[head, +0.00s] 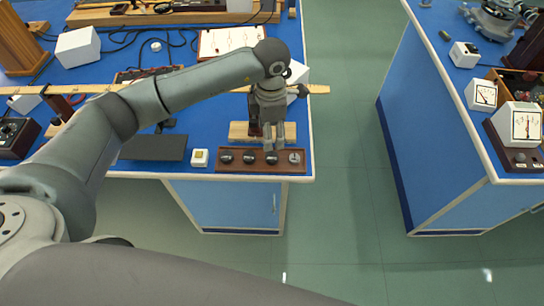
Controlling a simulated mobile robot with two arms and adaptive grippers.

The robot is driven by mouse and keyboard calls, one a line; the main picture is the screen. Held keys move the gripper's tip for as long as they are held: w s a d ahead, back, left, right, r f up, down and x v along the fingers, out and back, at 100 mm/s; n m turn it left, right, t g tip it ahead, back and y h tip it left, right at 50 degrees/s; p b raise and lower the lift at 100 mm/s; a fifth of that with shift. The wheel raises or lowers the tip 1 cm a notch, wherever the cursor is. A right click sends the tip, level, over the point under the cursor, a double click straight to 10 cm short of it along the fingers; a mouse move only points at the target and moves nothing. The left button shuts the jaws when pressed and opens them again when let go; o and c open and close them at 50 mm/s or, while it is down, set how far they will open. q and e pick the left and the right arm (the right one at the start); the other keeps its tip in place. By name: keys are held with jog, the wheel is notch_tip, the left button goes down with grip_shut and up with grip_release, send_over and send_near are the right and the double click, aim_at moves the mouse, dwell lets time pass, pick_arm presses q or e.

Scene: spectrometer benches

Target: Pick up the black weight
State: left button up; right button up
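A brown wooden tray (260,168) lies at the front right edge of the left blue bench in the head view. It holds a row of small round weights: a left black one (226,158), a middle black one (249,158), a right black one (272,160) and a greyer one (294,157) at the right end. My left gripper (268,143) points down just above and behind the tray, near the middle and right black weights. Its fingertips are small and partly hidden, so I cannot tell their opening or any contact. My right gripper is out of view.
A pale wooden block (238,131) is behind the tray. A small white block with a yellow top (200,158) and a dark flat plate (153,148) are left of it. A long wooden ruler (316,89) lies farther back. Green floor separates the right bench (420,110).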

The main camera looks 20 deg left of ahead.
pick_arm(q)
jog(key=p, duration=0.1)
send_over(271, 156)
notch_tip(271, 156, down, 5)
jog(key=shift+d+f, duration=0.1)
jog(key=shift+f+p, duration=0.35)
jog(key=shift+p, duration=0.05)
notch_tip(271, 156, down, 3)
jog(key=shift+f+p, duration=0.2)
jog(key=shift+p, duration=0.5)
jog(key=shift+f, duration=0.6)
jog(key=c, duration=1.2)
jog(key=shift+r, duration=0.1)
